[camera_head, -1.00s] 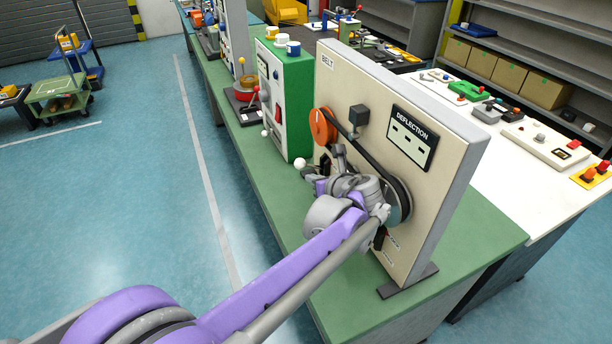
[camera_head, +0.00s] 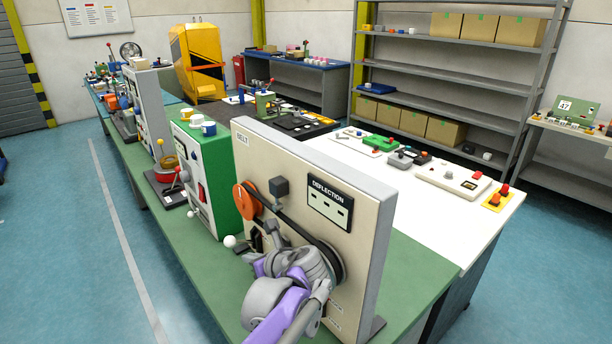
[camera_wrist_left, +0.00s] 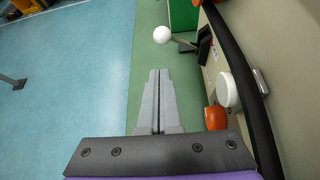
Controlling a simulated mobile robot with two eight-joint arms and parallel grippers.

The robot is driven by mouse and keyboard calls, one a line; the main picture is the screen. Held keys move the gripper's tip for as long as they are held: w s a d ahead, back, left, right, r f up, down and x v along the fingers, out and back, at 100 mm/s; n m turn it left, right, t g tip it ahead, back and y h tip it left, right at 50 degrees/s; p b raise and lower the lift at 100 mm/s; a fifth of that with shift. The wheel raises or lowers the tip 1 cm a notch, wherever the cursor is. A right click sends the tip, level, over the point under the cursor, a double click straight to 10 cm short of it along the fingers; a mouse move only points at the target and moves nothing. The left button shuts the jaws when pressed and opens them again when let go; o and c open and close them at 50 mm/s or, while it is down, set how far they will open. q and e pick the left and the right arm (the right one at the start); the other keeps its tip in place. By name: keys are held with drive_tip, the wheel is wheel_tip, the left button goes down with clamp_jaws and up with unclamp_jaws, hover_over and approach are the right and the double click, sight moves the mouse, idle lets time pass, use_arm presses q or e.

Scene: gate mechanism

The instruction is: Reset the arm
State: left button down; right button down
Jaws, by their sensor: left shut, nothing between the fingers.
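A beige upright BELT panel (camera_head: 372,215) stands on the green bench, with an orange pulley (camera_head: 245,199), a black belt (camera_head: 290,224) and a DEFLECTION display (camera_head: 330,204). A lever with a white ball (camera_head: 229,241) sticks out near its lower left; the ball also shows in the wrist view (camera_wrist_left: 163,34). My left gripper (camera_head: 246,256) is in front of the panel, close to this lever. In the wrist view its fingers (camera_wrist_left: 160,72) are together and empty, with their tips short of the ball and apart from it. My right gripper is out of view.
A green box (camera_head: 222,180) with a red switch stands just left of the panel. A red-knobbed lever unit (camera_head: 168,185) is farther along. A white table (camera_head: 410,205) with small controls lies behind. The floor at left is clear.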

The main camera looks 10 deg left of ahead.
use_arm(q)
drive_tip(key=s+d+f+n+g+h+p, duration=0.1)
drive_tip(key=s+f+n+h, duration=0.3)
drive_tip(key=s+n, duration=0.8)
drive_tip(key=s+d+f+n+g+h+p, duration=0.1)
drive_tip(key=s+f+n+h+p, duration=0.3)
drive_tip(key=s+n, duration=0.9)
drive_tip(key=shift+s+d+f+n+h, duration=0.35)
drive_tip(key=shift+s+d+h, duration=0.1)
drive_tip(key=shift+s, duration=0.25)
